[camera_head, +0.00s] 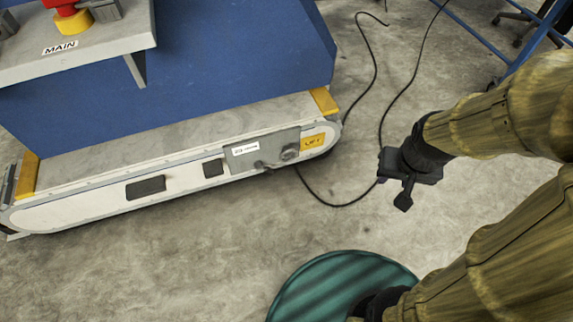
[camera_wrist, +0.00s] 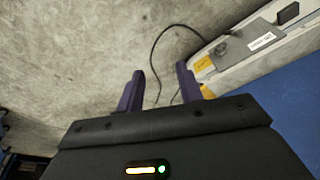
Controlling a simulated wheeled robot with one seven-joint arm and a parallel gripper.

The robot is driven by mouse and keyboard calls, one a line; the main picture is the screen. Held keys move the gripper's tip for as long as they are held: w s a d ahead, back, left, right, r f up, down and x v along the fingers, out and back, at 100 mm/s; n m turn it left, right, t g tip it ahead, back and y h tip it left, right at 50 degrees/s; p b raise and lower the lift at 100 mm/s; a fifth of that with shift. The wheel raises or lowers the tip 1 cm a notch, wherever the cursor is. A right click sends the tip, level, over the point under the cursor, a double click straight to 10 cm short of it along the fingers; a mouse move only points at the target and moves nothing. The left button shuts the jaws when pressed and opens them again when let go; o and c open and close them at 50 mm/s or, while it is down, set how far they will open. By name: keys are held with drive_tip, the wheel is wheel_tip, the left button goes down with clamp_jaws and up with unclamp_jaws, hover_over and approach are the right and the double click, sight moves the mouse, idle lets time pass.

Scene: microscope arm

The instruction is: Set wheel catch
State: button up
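A long white wheel housing runs along the foot of the blue machine. Near its right end is a grey plate (camera_head: 262,150) with a white label, a round knob (camera_head: 290,152) and a small dark lever (camera_head: 261,165). I cannot tell for sure which of these is the wheel catch. The plate also shows at the upper right of the wrist view (camera_wrist: 228,50). My gripper (camera_head: 404,190) is to the right of the housing, apart from it. In the wrist view its two purple fingers (camera_wrist: 160,88) stand apart with nothing between them.
A yellow LIFT label (camera_head: 313,141) is right of the knob. A black cable (camera_head: 375,70) lies on the concrete floor between the housing and my gripper. A red and yellow button (camera_head: 72,15) marked MAIN is on the machine top. Blue frame bars (camera_head: 470,30) are at upper right.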

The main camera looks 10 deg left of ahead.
drive_tip(key=shift+w+d, duration=0.15)
drive_tip(key=shift+w, duration=0.2)
drive_tip(key=shift+o, duration=0.4)
drive_tip(key=shift+s, duration=0.1)
drive_tip(key=shift+o, duration=0.7)
drive_tip(key=shift+f, duration=0.1)
drive_tip(key=w+a+f+n+t+y+b, duration=0.2)
drive_tip(key=w+a+f+n+b, duration=0.4)
drive_tip(key=w+f, duration=0.5)
drive_tip(key=w+a+f+n+t+y+b, duration=0.1)
drive_tip(key=w+a+f+n+t+b, duration=0.25)
drive_tip(key=w+a+f, duration=0.75)
drive_tip(key=s+a+f+n+t+y+b, duration=0.1)
drive_tip(key=s+a+f+b, duration=0.1)
drive_tip(key=f, duration=0.8)
drive_tip(key=s+a+f+n+t+y+b, duration=0.2)
drive_tip(key=a+f+b, duration=0.3)
drive_tip(key=f, duration=0.6)
drive_tip(key=s+a+f+n+t+y+b, duration=0.1)
drive_tip(key=a+f, duration=0.4)
drive_tip(key=f, duration=0.5)
drive_tip(key=s+n+b, duration=0.1)
drive_tip(key=s+b, duration=0.1)
drive_tip(key=shift+f+y+b, duration=0.3)
